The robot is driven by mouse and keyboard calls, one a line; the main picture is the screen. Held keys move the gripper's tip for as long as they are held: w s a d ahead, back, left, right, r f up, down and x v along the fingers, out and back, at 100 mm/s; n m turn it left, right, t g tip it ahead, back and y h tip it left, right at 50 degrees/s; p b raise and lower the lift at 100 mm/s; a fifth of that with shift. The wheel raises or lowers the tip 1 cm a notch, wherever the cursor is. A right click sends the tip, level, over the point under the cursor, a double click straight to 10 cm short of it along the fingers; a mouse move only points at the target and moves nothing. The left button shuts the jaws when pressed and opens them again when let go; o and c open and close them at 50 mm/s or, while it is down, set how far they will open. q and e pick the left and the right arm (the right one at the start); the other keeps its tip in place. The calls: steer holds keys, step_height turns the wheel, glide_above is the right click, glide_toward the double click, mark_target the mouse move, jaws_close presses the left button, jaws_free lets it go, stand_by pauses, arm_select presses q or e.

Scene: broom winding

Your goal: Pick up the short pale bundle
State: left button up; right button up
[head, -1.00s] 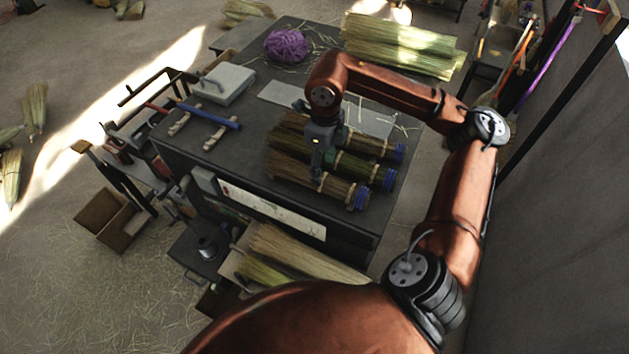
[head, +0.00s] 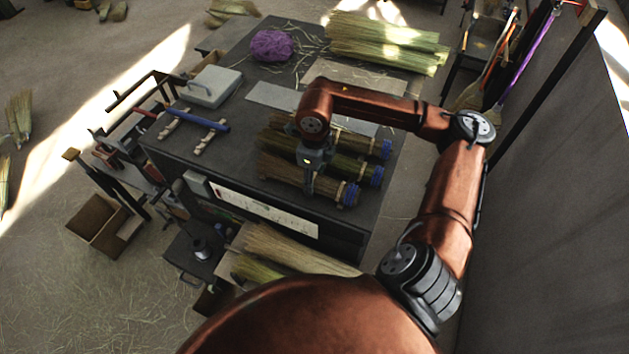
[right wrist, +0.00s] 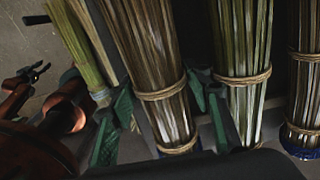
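Three tied bundles lie side by side on the dark bench. The near one, a brownish straw bundle (head: 284,173), has a blue end; a greener bundle (head: 343,167) lies in the middle and another brown bundle (head: 353,140) at the back. I cannot tell for certain which one is the short pale bundle. My right gripper (head: 309,184) is down at the near bundle. In the right wrist view its green fingers (right wrist: 165,110) stand apart on either side of a brown bundle (right wrist: 150,50) with cord ties. A gap shows at the left finger.
A purple twine ball (head: 271,45), a grey box (head: 214,86) and long pale straw (head: 385,40) are on the bench (head: 245,120). A blue-handled tool (head: 205,120) lies at the left. More straw (head: 295,248) sits below the front edge.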

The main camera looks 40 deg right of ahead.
steer(key=c, duration=0.8)
steer(key=shift+r, duration=0.1)
steer(key=shift+w+r+b, duration=0.1)
steer(key=shift+r+b, duration=0.4)
steer(key=shift+r, duration=0.05)
steer(key=shift+r+b, duration=0.5)
steer(key=shift+r, duration=0.25)
steer(key=s+a+r+b, duration=0.1)
steer(key=a+r, duration=0.2)
steer(key=a, duration=0.1)
steer(key=s+a+r+b, duration=0.1)
steer(key=s+a+r, duration=0.1)
steer(key=a+r, duration=0.2)
steer(key=s+a+r+b, duration=0.1)
steer(key=s+a+r, duration=0.1)
steer(key=a, duration=0.3)
steer(key=shift+a+r, duration=0.1)
steer(key=shift+r, duration=0.55)
